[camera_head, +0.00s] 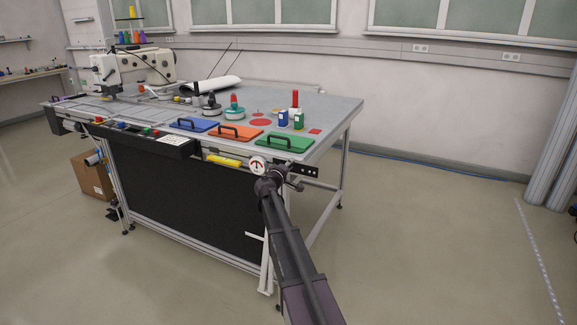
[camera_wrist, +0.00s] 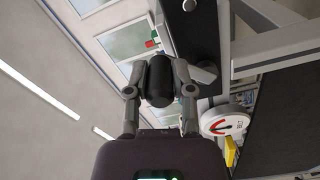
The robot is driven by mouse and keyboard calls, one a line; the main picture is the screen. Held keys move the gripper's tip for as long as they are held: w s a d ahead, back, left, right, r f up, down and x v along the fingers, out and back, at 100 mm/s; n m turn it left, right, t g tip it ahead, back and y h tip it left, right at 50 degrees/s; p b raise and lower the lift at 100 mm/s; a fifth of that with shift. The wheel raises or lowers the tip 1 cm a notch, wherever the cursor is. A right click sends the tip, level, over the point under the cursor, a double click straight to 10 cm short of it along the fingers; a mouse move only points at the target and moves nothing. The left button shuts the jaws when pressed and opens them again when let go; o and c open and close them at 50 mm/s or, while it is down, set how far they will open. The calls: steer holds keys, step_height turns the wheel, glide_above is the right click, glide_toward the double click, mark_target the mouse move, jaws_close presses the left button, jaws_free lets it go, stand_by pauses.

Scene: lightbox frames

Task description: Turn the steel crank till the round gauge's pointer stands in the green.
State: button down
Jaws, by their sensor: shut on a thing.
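My gripper (camera_wrist: 158,88) is shut on the dark round handle of the steel crank (camera_wrist: 160,78), with one finger on each side of it in the wrist view. The crank's grey metal part (camera_wrist: 203,76) shows right of the handle. In the head view my gripper (camera_head: 270,183) is at the table's front right edge and hides most of the crank. The round gauge (camera_head: 257,165) is just left of it, with a white face and red marks.
The table (camera_head: 335,108) carries a green board (camera_head: 286,143), an orange board (camera_head: 236,132) and a blue board (camera_head: 193,125) near its front edge. A yellow piece (camera_head: 223,160) is on the front, left of the gauge. The floor to the right is clear.

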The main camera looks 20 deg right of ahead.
stand_by(0.4)
steer(key=shift+c, duration=2.4)
jaws_free()
steer(key=v, duration=1.2)
